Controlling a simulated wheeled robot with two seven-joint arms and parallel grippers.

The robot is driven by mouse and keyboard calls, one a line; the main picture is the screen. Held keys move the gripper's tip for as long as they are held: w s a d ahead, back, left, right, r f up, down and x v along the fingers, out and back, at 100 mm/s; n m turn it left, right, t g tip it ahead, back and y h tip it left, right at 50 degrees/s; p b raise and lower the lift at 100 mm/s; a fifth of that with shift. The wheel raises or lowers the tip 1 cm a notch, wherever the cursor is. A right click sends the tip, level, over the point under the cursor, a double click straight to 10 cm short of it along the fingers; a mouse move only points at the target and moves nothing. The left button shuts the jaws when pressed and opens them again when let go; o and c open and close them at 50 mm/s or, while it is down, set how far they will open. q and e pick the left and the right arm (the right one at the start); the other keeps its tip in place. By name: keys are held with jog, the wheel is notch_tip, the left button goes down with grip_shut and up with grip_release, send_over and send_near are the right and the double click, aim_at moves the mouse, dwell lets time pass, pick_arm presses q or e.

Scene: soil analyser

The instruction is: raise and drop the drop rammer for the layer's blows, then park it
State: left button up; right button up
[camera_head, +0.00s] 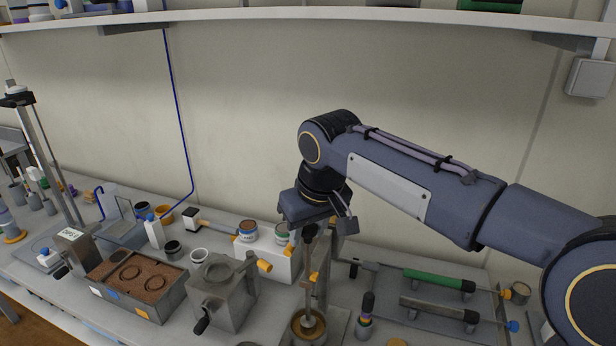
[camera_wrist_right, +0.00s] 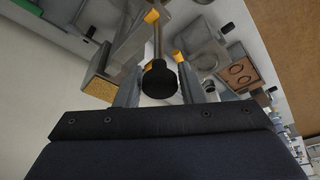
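The drop rammer (camera_head: 308,298) stands upright, with a thin rod and a dark knob at its top. Its foot is down in the brass-coloured round mould (camera_head: 296,327) at the bottom centre of the head view. My right gripper (camera_head: 310,238) points down over the rammer's top. In the right wrist view the black knob (camera_wrist_right: 159,84) lies between the two grey fingers of my right gripper (camera_wrist_right: 158,76). The fingers stand apart, with a gap visible beside the knob. My left gripper is out of view.
A grey box-shaped device with a handle (camera_head: 215,290) stands left of the mould, beside a soil tray (camera_head: 158,310). A white block (camera_head: 262,262) with small tubs is behind. A rack with green and grey tools (camera_head: 438,280) lies to the right. A shelf (camera_head: 300,18) runs above.

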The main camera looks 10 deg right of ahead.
jog(key=c, duration=0.5)
notch_tip(320, 180, up, 9)
jog(key=p, duration=0.8)
jog(key=shift+f, duration=0.2)
jog(key=o, duration=1)
jog(key=shift+f, duration=0.1)
